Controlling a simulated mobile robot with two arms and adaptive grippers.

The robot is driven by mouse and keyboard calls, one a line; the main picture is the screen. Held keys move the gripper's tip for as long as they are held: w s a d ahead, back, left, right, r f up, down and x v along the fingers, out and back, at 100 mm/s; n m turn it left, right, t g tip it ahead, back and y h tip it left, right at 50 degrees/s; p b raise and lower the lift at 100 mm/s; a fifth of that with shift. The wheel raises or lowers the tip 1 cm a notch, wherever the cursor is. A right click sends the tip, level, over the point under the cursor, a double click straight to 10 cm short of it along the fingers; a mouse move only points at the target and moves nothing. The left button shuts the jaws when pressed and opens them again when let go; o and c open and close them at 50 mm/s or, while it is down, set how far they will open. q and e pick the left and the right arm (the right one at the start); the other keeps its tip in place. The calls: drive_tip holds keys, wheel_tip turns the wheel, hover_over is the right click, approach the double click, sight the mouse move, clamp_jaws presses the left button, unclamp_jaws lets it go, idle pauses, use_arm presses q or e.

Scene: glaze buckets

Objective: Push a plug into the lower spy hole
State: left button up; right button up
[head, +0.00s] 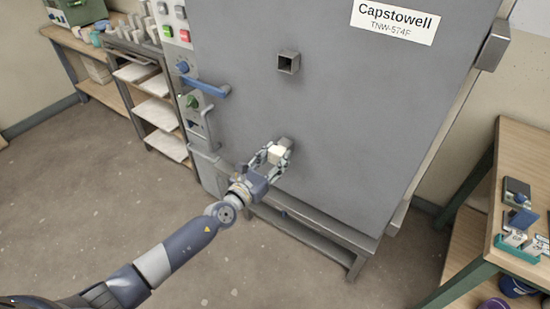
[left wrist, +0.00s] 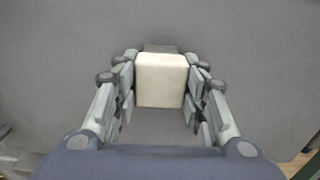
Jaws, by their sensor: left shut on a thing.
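My left gripper (head: 274,158) is shut on a cream block-shaped plug (head: 277,154) in front of the lower part of the grey kiln door (head: 330,110). In the left wrist view the plug (left wrist: 162,80) sits between both fingers. The lower spy hole (head: 286,143) shows only as a grey rim just behind the plug; its opening is hidden. I cannot tell whether the plug's far end is inside it. The upper spy hole (head: 288,62) is a square metal tube with a dark open mouth. My right gripper is not in view.
A blue door handle (head: 206,90) and control panel (head: 185,70) are left of the door. A rack with pale shelves (head: 150,85) stands further left. A wooden table (head: 525,150) with small items stands at right. The floor in front is clear.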

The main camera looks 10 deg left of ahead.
use_arm(q)
drive_tip(key=shift+w, duration=0.15)
drive_tip(key=shift+w+d, duration=0.2)
drive_tip(key=shift+w, duration=0.1)
drive_tip(key=o, duration=1.2)
drive_tip(key=shift+c, duration=0.2)
drive_tip(key=shift+o, duration=1.2)
drive_tip(key=shift+s, duration=0.1)
